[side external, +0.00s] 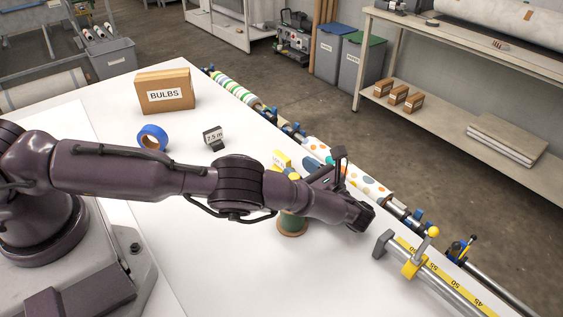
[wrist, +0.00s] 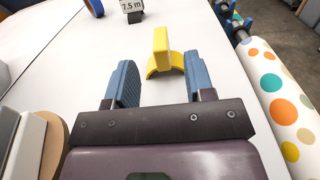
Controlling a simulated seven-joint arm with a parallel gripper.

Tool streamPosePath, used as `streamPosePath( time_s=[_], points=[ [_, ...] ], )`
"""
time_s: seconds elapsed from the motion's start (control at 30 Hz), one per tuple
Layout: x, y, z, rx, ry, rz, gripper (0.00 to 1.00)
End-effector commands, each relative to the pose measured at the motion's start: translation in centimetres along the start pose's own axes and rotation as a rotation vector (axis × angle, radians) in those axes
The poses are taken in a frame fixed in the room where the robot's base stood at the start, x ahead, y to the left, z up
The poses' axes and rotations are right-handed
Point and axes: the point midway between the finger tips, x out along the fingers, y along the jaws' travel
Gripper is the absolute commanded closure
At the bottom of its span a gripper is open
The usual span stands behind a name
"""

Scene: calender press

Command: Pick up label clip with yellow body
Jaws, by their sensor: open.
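The label clip with yellow body (wrist: 163,45) stands upright on the white table in the wrist view, its curved base towards me. It lies just ahead of my gripper (wrist: 160,78), roughly in line with the gap between the two blue fingers. The fingers are spread apart with nothing between them. In the side external view the yellow clip (side external: 282,159) shows just behind my arm, its lower part partly hidden.
A black clip marked 7.5 m (side external: 213,136), a blue tape roll (side external: 152,138) and a BULBS box (side external: 165,91) stand farther left. A green spool (side external: 292,224) is beside my arm. A dotted roll (wrist: 281,100) runs along the right edge. White table around the clip is clear.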

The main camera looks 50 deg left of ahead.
Motion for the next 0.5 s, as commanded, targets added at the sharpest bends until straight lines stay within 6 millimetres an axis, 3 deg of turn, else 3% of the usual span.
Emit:
streamPosePath(
  time_s=[0.23,0.5],
  points=[
    [3.9,0.0,0.1,-0.001,-0.002,0.002,0.51],
    [5.1,0.0,0.0,-0.001,0.0,-0.001,0.51]
  ],
)
